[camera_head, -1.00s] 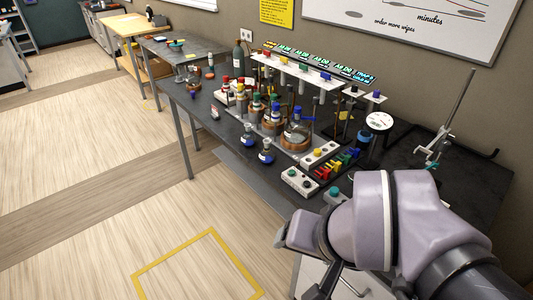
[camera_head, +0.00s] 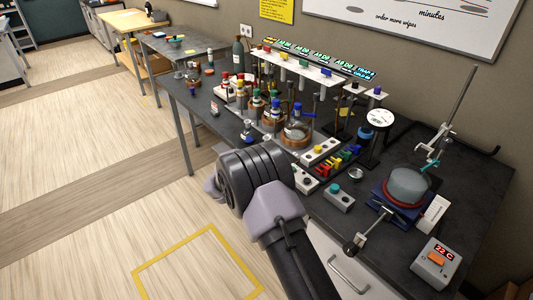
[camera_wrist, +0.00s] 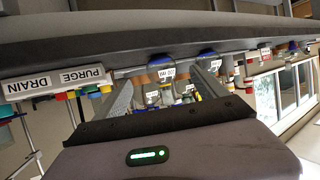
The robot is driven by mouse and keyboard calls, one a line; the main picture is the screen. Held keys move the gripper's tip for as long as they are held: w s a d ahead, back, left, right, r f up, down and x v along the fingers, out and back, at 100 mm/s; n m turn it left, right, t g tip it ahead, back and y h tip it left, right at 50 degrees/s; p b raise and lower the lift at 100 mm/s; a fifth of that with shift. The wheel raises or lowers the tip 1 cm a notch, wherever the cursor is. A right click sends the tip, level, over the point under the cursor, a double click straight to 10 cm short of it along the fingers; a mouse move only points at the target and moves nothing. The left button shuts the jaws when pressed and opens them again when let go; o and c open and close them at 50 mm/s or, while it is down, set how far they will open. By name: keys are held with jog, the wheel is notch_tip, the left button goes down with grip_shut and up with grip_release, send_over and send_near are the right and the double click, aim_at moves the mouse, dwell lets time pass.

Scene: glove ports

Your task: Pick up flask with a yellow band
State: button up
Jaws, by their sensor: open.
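Several stoppered flasks and bottles stand on the dark bench in the head view. A small dark flask (camera_head: 247,136) stands near the front edge. A larger flask (camera_head: 296,132) with a blue stopper sits in a brown ring behind it. I cannot tell for sure which flask bears a yellow band. In the wrist view, my gripper (camera_wrist: 161,80) has its two grey fingers apart with nothing held. A labelled clear flask (camera_wrist: 160,73) shows beyond the fingers, and another (camera_wrist: 208,62) to its right. My gripper's fingertips are hidden behind my arm in the head view.
A rack with lit signs (camera_head: 318,60) stands behind the flasks. White and grey switch boxes (camera_head: 339,198) lie along the front. A hotplate with a grey vessel (camera_head: 408,186), a clamp stand (camera_head: 446,130) and a temperature box (camera_head: 437,263) stand at the right.

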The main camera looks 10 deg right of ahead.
jog(key=b+x, duration=0.1)
jog(key=x, duration=0.8)
jog(key=shift+w+r+b, duration=0.15)
jog(key=shift+b, duration=0.2)
jog(key=shift+a, duration=0.1)
jog(key=shift+c, duration=0.2)
jog(key=c, duration=1.4)
